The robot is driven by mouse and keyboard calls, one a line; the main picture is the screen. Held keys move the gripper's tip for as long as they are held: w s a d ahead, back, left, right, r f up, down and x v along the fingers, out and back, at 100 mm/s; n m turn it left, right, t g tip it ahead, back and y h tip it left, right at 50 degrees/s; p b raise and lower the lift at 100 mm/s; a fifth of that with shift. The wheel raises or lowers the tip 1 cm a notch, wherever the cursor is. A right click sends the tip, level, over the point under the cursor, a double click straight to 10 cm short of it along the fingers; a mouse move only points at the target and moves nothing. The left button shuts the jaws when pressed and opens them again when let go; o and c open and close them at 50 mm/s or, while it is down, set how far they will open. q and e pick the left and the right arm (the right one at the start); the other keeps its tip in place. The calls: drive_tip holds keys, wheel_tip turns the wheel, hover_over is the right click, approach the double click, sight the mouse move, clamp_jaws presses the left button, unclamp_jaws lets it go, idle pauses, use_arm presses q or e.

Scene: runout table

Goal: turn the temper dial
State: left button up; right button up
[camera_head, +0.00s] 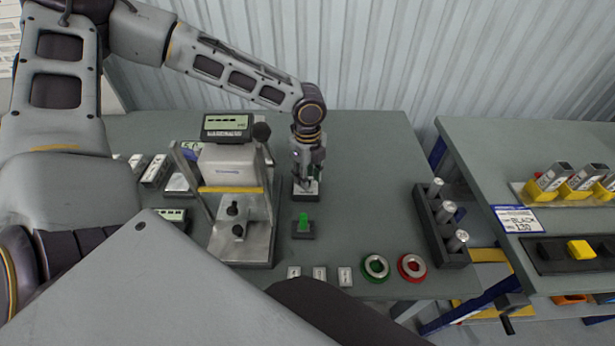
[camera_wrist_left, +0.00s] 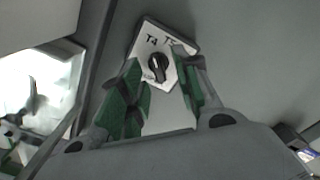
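The temper dial (camera_wrist_left: 158,67) is a black knob on a white plate (camera_wrist_left: 178,100) with T4 and T5 printed beside it. A light pointer mark shows on the knob, but the exact setting is hard to read. My left gripper (camera_wrist_left: 160,92) is open, with green-padded fingers apart on either side of the plate's near part; the knob shows between and beyond them. In the head view my left gripper (camera_head: 306,184) points down over the dial plate (camera_head: 306,194) and hides most of the dial. Whether it touches the knob I cannot tell. My right gripper is out of view.
A hardness tester (camera_head: 235,170) stands just left of the gripper. A green-topped block (camera_head: 303,226) sits in front. Green (camera_head: 376,267) and red (camera_head: 411,267) rings and a dark rack (camera_head: 441,225) of metal cylinders are to the right. The table behind the rings is clear.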

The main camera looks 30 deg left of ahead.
use_arm(q)
wheel_tip(320, 180, up, 11)
idle(0.7)
drive_tip(key=shift+r, duration=0.1)
idle(0.4)
